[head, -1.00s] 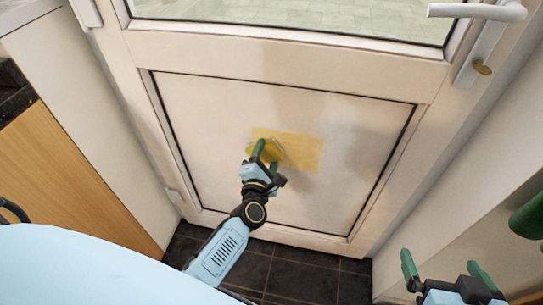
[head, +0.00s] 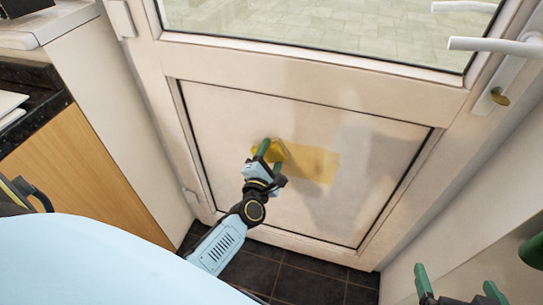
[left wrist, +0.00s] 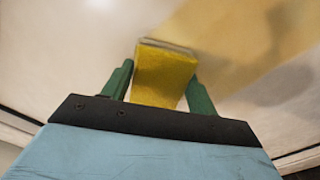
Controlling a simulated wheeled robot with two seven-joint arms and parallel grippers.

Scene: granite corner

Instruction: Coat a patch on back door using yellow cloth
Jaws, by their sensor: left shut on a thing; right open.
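The back door (head: 230,110) is white, with a framed lower panel. A yellow coated patch (head: 318,164) lies on that panel; it also shows in the left wrist view (left wrist: 270,40). My left gripper (head: 268,150) is shut on the yellow cloth (head: 277,150), at the left end of the patch. In the left wrist view the cloth (left wrist: 163,76) sits between the two green fingers, its far edge at the door surface; I cannot tell if it touches. My right gripper (head: 458,285) is open and empty at the lower right, away from the door panel.
A white door handle (head: 495,45) sticks out at the upper right. A wooden cabinet (head: 75,160) with a dark worktop (head: 30,95) stands at the left. Dark floor tiles (head: 310,283) lie below the door. A green round object (head: 532,250) shows at the right edge.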

